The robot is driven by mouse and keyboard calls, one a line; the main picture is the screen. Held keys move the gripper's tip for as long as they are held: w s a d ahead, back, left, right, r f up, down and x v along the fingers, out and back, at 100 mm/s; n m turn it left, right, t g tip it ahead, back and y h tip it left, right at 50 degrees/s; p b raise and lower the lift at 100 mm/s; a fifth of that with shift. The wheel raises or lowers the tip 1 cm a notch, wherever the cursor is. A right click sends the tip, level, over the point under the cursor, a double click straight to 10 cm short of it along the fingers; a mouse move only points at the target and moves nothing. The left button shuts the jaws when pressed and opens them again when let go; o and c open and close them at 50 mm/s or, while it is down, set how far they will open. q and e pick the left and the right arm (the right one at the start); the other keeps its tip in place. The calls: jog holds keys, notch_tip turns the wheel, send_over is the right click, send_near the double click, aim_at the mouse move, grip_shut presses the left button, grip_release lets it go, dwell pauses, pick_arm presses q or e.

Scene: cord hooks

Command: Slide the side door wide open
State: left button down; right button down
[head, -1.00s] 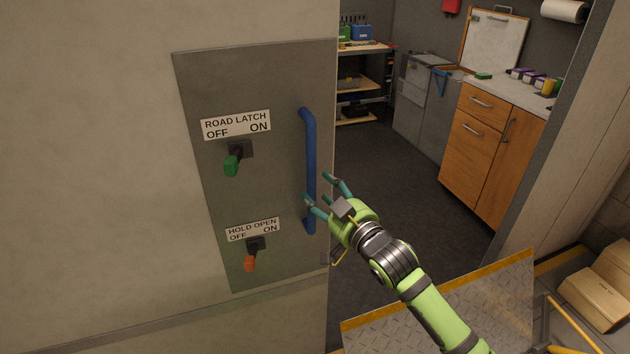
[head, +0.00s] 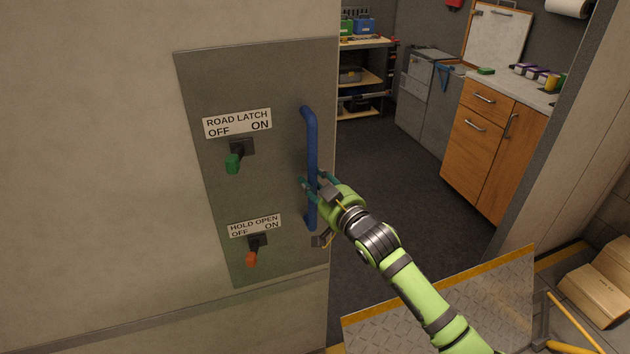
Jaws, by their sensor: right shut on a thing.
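The side door (head: 90,190) is a large pale panel filling the left of the head view, with a grey metal plate (head: 215,75) near its right edge. A blue vertical handle (head: 311,145) is fixed to the plate. My right gripper (head: 311,184) is shut on the handle, around its middle to lower part. A green lever (head: 233,163) sits under the ROAD LATCH label, pointing down and to the left. An orange lever (head: 251,259) sits under the HOLD OPEN label, also pointing down-left, toward OFF. My left gripper is out of view.
Right of the door's edge is an opening onto a dark floor (head: 390,190). Inside are shelves (head: 365,82), grey cabinets (head: 418,92) and a wooden cabinet (head: 488,140). A step plate with yellow edging (head: 450,300) lies below. Cardboard boxes (head: 597,290) are at the lower right.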

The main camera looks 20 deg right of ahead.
jog(key=shift+s+a, duration=0.1)
jog(key=shift+a, duration=1.9)
jog(key=c, duration=0.9)
grip_release()
jog(key=shift+d, duration=0.15)
jog(key=shift+a, duration=0.2)
jog(key=shift+d, duration=0.15)
jog(key=v, duration=1.2)
